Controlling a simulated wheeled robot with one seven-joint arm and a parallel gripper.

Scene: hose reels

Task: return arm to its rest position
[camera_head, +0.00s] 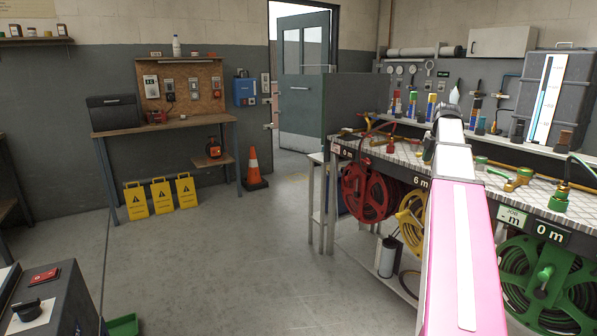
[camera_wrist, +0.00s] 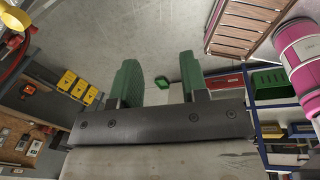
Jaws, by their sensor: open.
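My arm, pink and white, reaches up from the bottom right of the head view, in front of the hose-reel bench (camera_head: 484,160). Its far end is a grey joint near the bench top, and my gripper cannot be made out there.
A red reel (camera_head: 367,191), a yellow reel (camera_head: 411,222) and a green reel (camera_head: 540,285) hang under the bench. Open floor lies left of it. A traffic cone (camera_head: 254,170) and yellow signs (camera_head: 161,196) stand by the back wall. A dark control box (camera_head: 50,300) is at lower left.

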